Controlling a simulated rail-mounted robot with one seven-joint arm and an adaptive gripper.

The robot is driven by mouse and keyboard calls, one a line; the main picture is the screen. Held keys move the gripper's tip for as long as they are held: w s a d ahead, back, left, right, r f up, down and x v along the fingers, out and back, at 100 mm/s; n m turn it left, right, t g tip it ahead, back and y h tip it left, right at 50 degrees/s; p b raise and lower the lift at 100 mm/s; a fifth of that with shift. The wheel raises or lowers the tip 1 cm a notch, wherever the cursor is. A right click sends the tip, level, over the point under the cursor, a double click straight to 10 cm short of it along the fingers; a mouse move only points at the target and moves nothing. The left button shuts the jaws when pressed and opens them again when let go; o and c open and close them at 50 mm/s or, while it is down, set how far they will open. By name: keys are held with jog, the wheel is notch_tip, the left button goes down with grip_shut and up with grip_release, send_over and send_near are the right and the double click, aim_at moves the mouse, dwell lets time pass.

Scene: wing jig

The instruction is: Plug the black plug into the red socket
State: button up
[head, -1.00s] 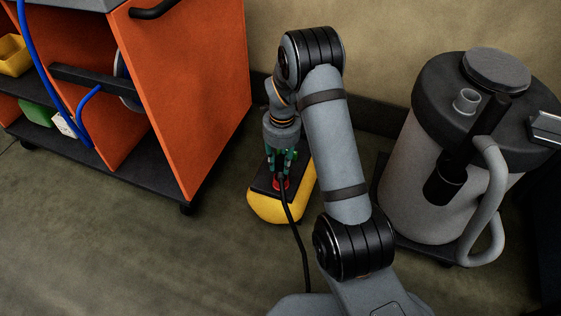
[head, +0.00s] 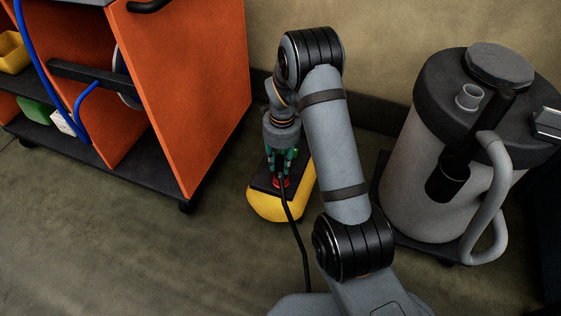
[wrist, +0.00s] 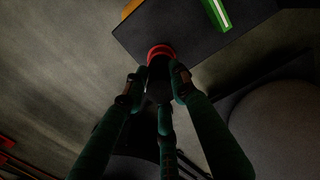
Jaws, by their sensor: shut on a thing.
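The red socket (head: 281,182) is on the dark top of a yellow box (head: 281,207) that stands on the floor. In the wrist view the red socket (wrist: 160,51) shows as a red ring just beyond my fingertips. My gripper (head: 280,160) points down over the socket, and its green fingers (wrist: 157,77) are shut on the black plug (wrist: 158,90). The plug is at the socket and overlaps its ring in the wrist view; I cannot tell how deep it sits. A black cable (head: 297,236) runs from the plug down to the floor.
An orange cart (head: 195,90) with shelves and blue hoses stands at the left. A grey drum-shaped vacuum (head: 420,170) with a hose stands at the right. A wall is close behind the box. The floor at the front left is clear.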

jog(key=shift+f+b, duration=0.75)
jog(key=shift+f, duration=0.15)
jog(key=o, duration=1.2)
jog(key=shift+r, duration=0.15)
notch_tip(320, 180, up, 12)
jog(key=shift+s+d+f, duration=0.1)
jog(key=shift+d, duration=0.05)
